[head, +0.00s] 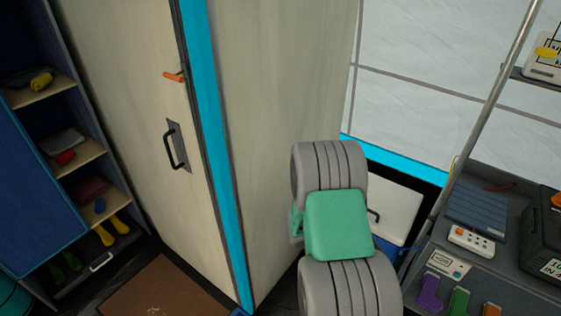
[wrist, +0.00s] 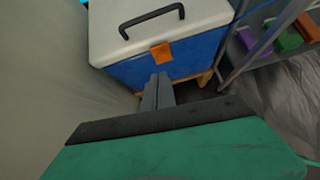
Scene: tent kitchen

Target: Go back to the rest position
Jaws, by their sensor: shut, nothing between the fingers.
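My gripper (wrist: 158,90) shows in the wrist view, with its two grey fingers together and nothing between them. It points toward a blue cooler box (wrist: 190,62) with a white lid and a dark handle, and appears apart from it. In the head view, my arm with its grey ribbed sections and green link stands at the lower middle, and the gripper's fingers are hidden behind it. The cooler's white lid (head: 388,203) shows partly behind my arm.
A tall beige cabinet (head: 275,110) with blue edging stands close left of my arm. Open shelves (head: 75,145) with shoes and cloths are at far left. A grey counter (head: 425,262) at right holds a power strip (head: 471,240), coloured items and a dark case (head: 540,240). A brown mat (head: 160,290) lies on the floor.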

